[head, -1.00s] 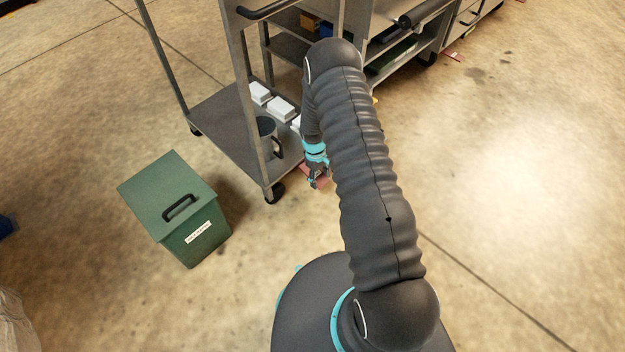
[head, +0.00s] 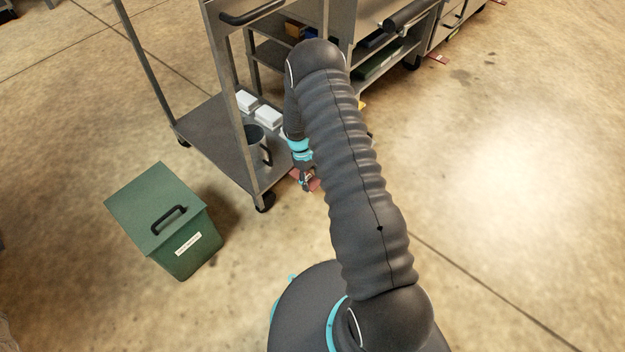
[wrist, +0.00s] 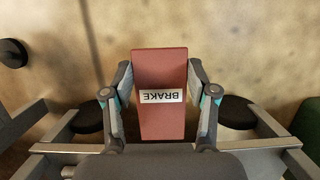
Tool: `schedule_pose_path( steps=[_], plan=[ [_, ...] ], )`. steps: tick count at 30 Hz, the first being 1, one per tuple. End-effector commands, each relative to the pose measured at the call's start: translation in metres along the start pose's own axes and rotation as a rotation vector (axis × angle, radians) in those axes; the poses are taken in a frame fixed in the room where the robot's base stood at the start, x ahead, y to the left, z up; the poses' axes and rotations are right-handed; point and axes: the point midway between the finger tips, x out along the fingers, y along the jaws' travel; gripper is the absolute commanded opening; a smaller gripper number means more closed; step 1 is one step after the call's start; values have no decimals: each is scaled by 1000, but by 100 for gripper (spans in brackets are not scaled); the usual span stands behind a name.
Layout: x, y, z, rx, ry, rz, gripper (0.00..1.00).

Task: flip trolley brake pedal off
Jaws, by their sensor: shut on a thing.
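The red brake pedal (wrist: 161,72) carries a white BRAKE label and sits between the two fingers of my gripper (wrist: 160,75) in the wrist view. The fingers are shut on its two long sides. In the head view my gripper (head: 306,180) is low beside the trolley (head: 210,150), near the floor, and only a little of the red pedal (head: 313,182) shows next to it. The trolley is a grey metal frame with a low shelf. My arm hides part of its near right side. The pedal's exact tilt is hard to tell.
A green lidded bin (head: 165,222) stands on the floor left of the trolley. Dark caster wheels (wrist: 238,112) flank the pedal. The floor at the right is clear.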

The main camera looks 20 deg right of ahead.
Motion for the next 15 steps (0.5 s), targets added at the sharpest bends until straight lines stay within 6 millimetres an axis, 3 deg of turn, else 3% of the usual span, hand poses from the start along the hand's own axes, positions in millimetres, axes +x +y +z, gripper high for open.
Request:
schedule_pose_path(
  steps=[5, 6, 8, 15],
  plan=[
    [-7, 3, -8, 0, 22, 12, 0],
    [-7, 3, -8, -1, 22, 12, 65],
    [-6, 3, -8, 0, 21, 11, 80],
    [-3, 3, -4, 3, 13, 5, 83]
  ],
)
